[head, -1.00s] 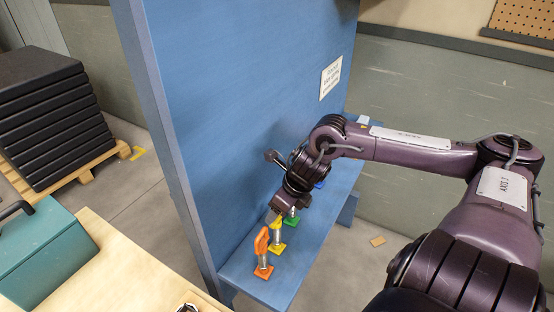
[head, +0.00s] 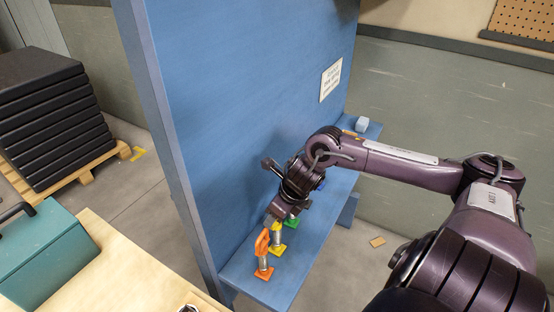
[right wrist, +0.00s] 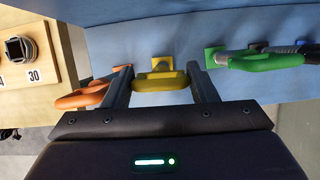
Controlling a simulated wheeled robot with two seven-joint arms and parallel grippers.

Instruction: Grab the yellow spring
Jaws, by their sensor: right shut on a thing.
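The yellow spring (head: 276,240) stands on a blue shelf (head: 235,272), between the orange spring (head: 263,258) and the green spring (head: 291,221). In the right wrist view its yellow loop handle (right wrist: 160,80) lies between the two fingers. My right gripper (head: 273,216) is shut on this handle, and the yellow base plate still shows on the shelf. The orange handle (right wrist: 82,96) is just outside one finger and the green handle (right wrist: 265,62) just outside the other. My left gripper is not in view.
A tall blue panel (head: 240,110) rises behind the shelf. A blue piece (head: 319,184) and a pale block (head: 362,124) are farther along it. A wooden bench (head: 110,270) with a teal case (head: 42,255) stands at the left.

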